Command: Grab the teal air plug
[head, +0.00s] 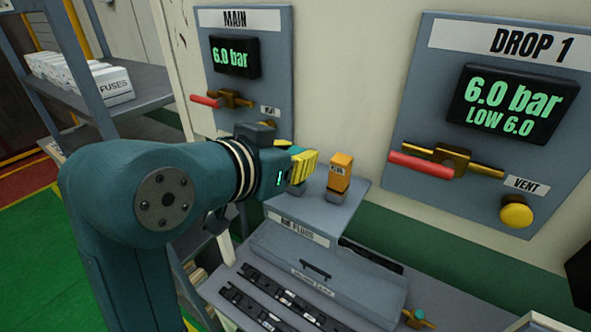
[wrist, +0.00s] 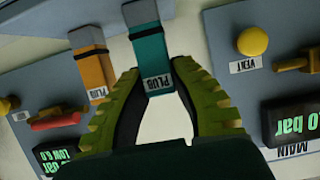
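The teal air plug (wrist: 149,51) stands upright in a grey holder in the wrist view, its labelled end reaching in between my fingers. My gripper (wrist: 154,72) has its yellow-green fingers on either side of the plug. They are apart, with what looks like a narrow gap at the right finger; contact at the left is hard to judge.
An orange plug (head: 340,172) stands in its holder just right of my gripper and also shows in the wrist view (wrist: 92,71). The MAIN panel (head: 272,72) and DROP 1 panel (head: 407,118) are on the wall behind. A grey case (head: 330,275) lies below the shelf.

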